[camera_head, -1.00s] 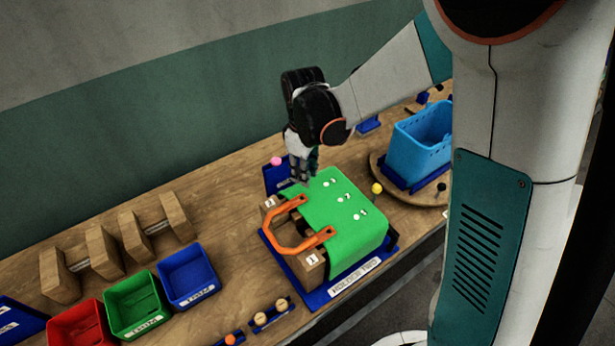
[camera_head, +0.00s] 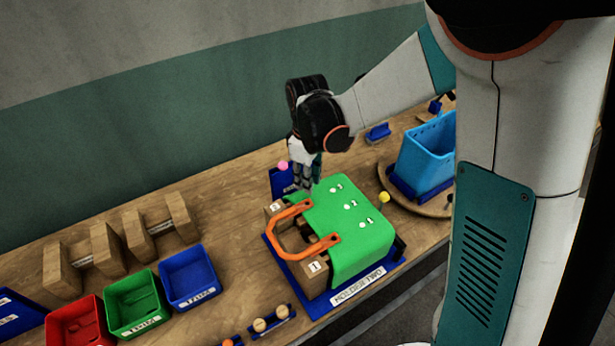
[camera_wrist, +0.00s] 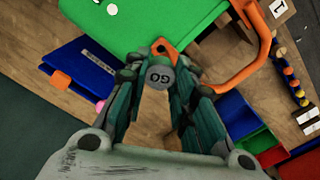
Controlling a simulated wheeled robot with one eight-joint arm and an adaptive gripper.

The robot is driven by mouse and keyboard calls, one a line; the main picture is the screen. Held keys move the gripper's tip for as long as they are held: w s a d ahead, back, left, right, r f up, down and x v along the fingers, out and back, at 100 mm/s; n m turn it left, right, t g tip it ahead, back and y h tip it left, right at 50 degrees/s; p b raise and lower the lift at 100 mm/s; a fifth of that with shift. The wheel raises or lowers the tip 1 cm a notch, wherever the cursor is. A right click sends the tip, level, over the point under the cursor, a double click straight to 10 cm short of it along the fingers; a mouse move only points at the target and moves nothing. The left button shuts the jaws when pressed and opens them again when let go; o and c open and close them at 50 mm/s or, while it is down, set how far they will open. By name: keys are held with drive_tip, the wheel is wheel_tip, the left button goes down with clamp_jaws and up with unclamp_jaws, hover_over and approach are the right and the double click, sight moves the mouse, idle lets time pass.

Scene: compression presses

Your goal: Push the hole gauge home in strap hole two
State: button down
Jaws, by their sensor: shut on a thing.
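The orange strap (camera_head: 276,236) arches beside a green cover on a blue-based fixture, between wooden blocks marked 2 (camera_head: 275,208) and 1 (camera_head: 316,267). My gripper (camera_head: 306,186) points down at the strap end by the block marked 2. In the wrist view my gripper (camera_wrist: 160,88) is shut on the hole gauge (camera_wrist: 160,76), whose round grey end reads GO. The gauge overlaps the orange strap end (camera_wrist: 163,47) in that view. The gauge's lower part and the hole are hidden, so I cannot tell how deep it sits.
The green cover (camera_head: 352,228) has several white marks. A blue stand (camera_head: 283,181) with a pink ball is close behind my gripper. A yellow ball (camera_head: 384,197) and a blue bin (camera_head: 425,155) are at the right. Red, green and blue trays (camera_head: 190,275) stand at the left.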

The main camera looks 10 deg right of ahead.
drive_tip(key=shift+f+b, duration=1.5)
drive_tip(key=shift+f, duration=0.6)
drive_tip(key=shift+f+b, duration=1.4)
drive_tip(key=shift+b, duration=0.35)
idle(0.4)
drive_tip(key=c, duration=1.3)
unclamp_jaws()
wheel_tip(320, 180, up, 12)
drive_tip(key=s+d+f+m+t+b, duration=0.1)
drive_tip(key=s+d+m+t+b, duration=0.1)
drive_tip(key=s, duration=0.4)
drive_tip(key=s+d+f+m+t+b, duration=0.2)
drive_tip(key=s+d+m+b, duration=0.2)
drive_tip(key=s+d+m, duration=0.1)
drive_tip(key=s+d+f+m+t+b, duration=0.2)
drive_tip(key=s+d+m+t+b, duration=0.1)
drive_tip(key=s, duration=0.4)
drive_tip(key=shift+s+d+f+b, duration=0.2)
drive_tip(key=shift+d+b, duration=0.15)
drive_tip(key=shift+d, duration=0.2)
